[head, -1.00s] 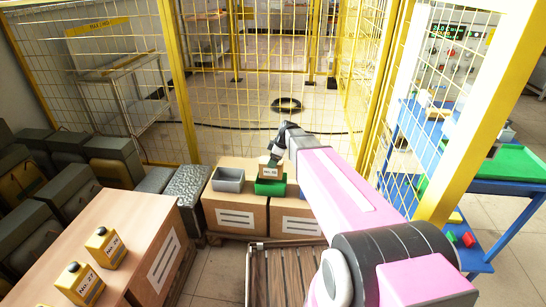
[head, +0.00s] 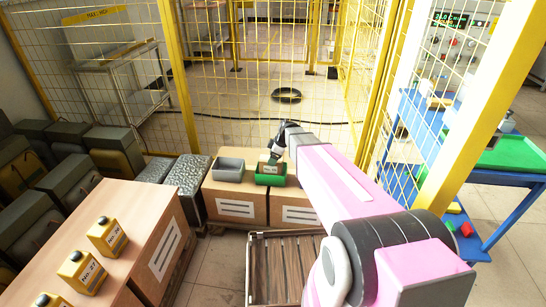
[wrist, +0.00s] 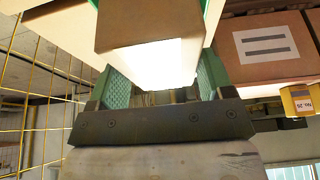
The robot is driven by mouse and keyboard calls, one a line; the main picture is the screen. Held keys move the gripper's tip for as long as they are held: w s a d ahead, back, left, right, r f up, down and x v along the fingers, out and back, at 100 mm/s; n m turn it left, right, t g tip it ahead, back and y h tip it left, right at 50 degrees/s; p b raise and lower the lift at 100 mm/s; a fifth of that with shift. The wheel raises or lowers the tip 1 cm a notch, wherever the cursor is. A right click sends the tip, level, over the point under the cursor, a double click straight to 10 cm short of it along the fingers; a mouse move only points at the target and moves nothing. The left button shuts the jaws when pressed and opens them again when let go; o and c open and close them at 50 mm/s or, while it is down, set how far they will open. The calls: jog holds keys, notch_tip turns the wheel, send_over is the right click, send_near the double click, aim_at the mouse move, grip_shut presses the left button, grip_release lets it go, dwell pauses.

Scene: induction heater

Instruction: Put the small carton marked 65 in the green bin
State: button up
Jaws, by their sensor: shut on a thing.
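The small carton (head: 270,169) is brown with a white label, too small to read now in the head view. My gripper (head: 274,158) is shut on it from above. The carton is at the green bin (head: 270,181), its lower part apparently within the rim; I cannot tell whether it touches the floor of the bin. In the wrist view the carton (wrist: 125,28) fills the space between the two green-padded fingers of my gripper (wrist: 160,82). Green edges of the bin (wrist: 206,6) show beside the carton.
A grey bin (head: 229,170) stands just left of the green bin, both on large labelled boxes (head: 236,206). Yellow bottles (head: 107,237) stand on a box at left. A yellow mesh fence (head: 178,80) rises behind; a wooden pallet (head: 285,265) lies in front.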

jog(key=o, duration=1.5)
jog(key=shift+c, duration=0.2)
jog(key=v, duration=1)
jog(key=shift+r, duration=0.4)
jog(key=shift+d, duration=0.1)
